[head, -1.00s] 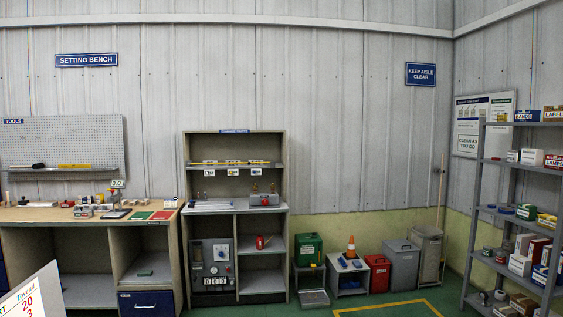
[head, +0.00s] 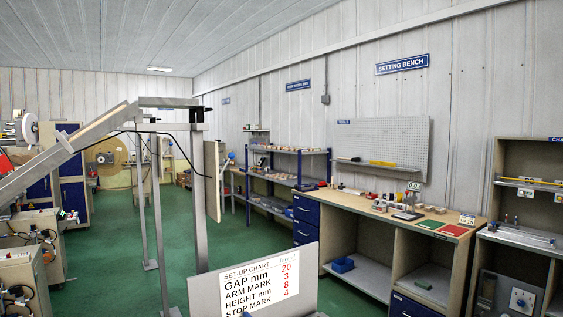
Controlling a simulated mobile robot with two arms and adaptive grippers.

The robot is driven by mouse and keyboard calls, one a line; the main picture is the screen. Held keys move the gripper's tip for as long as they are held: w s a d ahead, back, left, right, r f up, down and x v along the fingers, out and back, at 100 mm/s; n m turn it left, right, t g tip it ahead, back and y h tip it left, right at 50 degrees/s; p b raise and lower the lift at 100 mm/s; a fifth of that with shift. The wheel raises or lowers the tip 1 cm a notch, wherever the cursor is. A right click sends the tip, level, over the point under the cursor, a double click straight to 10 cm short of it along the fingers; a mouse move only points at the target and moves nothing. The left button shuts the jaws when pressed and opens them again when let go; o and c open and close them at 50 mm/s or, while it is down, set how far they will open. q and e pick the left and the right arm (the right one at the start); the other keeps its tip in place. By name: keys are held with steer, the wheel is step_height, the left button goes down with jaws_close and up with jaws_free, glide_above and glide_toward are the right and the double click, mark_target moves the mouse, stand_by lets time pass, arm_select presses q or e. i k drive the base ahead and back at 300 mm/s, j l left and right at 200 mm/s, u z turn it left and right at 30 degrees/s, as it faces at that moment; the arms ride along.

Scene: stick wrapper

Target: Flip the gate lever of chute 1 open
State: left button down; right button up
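A long sloping metal trough (head: 70,150) comes down from the upper middle to the left edge in the head view. It may be a chute, but I see no number on it. A dark fitting (head: 197,113) sits by the top of the grey post beside its upper end. I cannot make out a gate lever or tell its position. Neither of my grippers is in view.
A set-up chart board (head: 262,283) stands in the near foreground. The setting bench (head: 450,232) and a blue-framed rack (head: 285,180) line the right wall. Grey posts (head: 199,200) stand left of centre. Green floor (head: 120,245) is open between them and the machines at left.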

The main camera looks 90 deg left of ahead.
mark_target(230, 156)
steer(key=i+u, duration=0.15)
steer(key=u, duration=0.25)
steer(key=i+u, duration=0.2)
steer(key=u, duration=0.25)
steer(key=i+u, duration=0.15)
steer(key=u, duration=0.25)
steer(key=i+u, duration=0.2)
steer(key=u, duration=0.25)
steer(key=i+l+u, duration=0.1)
steer(key=u, duration=0.3)
steer(key=i+l+u, duration=0.1)
steer(key=i+u, duration=0.15)
steer(key=u, duration=0.2)
steer(key=i+l+u, duration=0.2)
steer(key=u, duration=0.3)
steer(key=i+l+u, duration=0.2)
steer(key=u, duration=0.25)
steer(key=i+l+u, duration=0.1)
steer(key=l+u, duration=0.35)
steer(key=l+z, duration=0.55)
steer(key=l, duration=0.2)
